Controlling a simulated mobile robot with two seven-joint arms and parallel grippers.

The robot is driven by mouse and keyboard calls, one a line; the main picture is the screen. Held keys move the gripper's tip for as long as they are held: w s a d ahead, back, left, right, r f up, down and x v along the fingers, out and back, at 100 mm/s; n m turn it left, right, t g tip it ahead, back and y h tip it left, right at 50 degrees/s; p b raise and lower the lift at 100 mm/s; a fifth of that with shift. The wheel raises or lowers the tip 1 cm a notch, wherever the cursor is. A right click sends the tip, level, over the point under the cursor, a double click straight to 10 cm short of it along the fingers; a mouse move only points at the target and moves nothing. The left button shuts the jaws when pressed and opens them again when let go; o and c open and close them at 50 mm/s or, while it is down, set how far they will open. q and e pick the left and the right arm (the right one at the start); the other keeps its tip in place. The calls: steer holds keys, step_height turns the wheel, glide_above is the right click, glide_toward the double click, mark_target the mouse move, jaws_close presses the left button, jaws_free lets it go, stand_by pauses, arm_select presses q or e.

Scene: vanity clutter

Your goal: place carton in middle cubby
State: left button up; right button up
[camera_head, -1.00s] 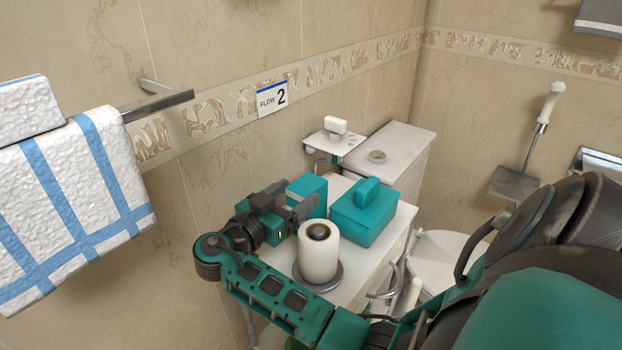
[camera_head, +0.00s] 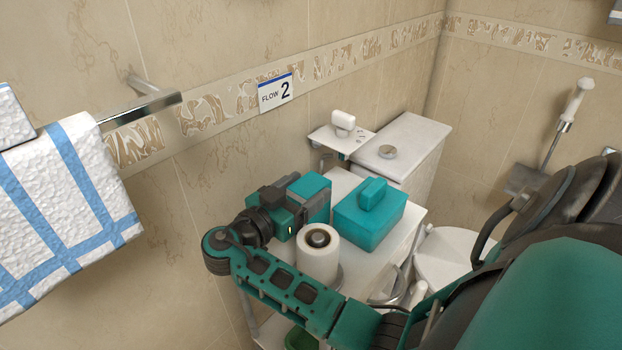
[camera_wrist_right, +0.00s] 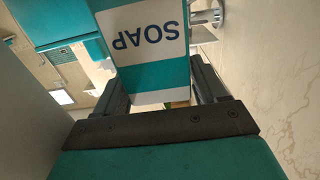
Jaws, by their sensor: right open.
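The carton, a teal box (camera_head: 316,194) with a white band, stands on the white cart top (camera_head: 412,222). In the right wrist view the carton (camera_wrist_right: 152,40) shows its "SOAP" label, upside down in the picture. My right gripper (camera_head: 291,203) is at the carton's near left side in the head view. In the wrist view my right gripper (camera_wrist_right: 162,82) is open, with one finger on each side of the carton. My left gripper is not in view. I cannot make out the middle cubby.
A teal lidded box (camera_head: 368,220) stands right of the carton. A white roll (camera_head: 317,262) on a holder stands in front, close to my right forearm. Striped towels (camera_head: 65,200) hang at left.

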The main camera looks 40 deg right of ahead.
steer(key=c, duration=1.2)
